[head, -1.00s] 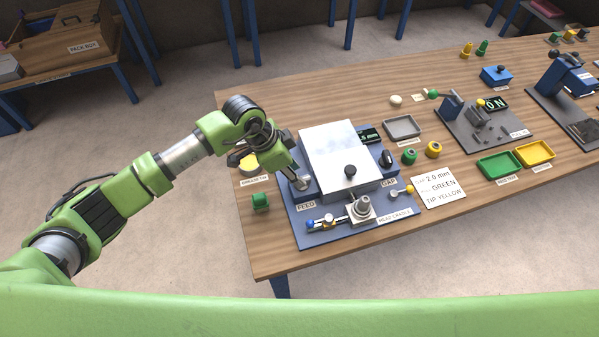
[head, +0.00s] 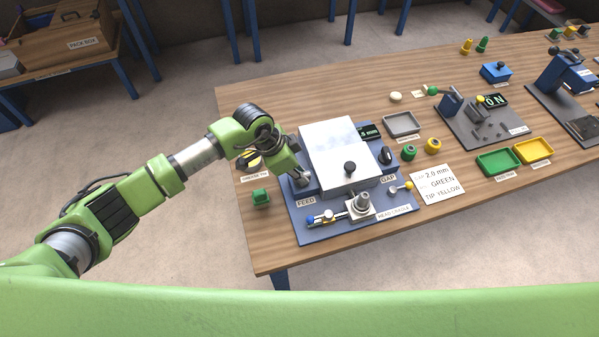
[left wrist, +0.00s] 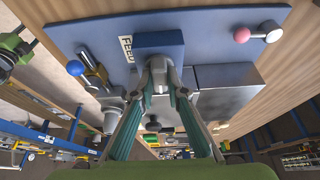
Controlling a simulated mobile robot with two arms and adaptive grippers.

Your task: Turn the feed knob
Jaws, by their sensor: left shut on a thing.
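My left gripper (head: 301,180) is shut at the feed knob, on the left side of the machine just above the FEED label (head: 306,201). The knob itself is mostly hidden by the fingers. The left wrist view shows the fingers (left wrist: 160,84) brought together against the blue block (left wrist: 158,45) beside the FEED label. The machine (head: 345,215) has a blue base, a white sloping cover (head: 332,146), a black GAP knob (head: 386,155) and a small dark display (head: 369,132). My right gripper is not in view.
A blue-ended lever (head: 312,219) and a grey head cradle (head: 361,204) stand at the machine's front. A green piece (head: 260,197) lies left of the base. A white note card (head: 438,184) lies to the right, near green (head: 498,162) and yellow (head: 534,151) trays.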

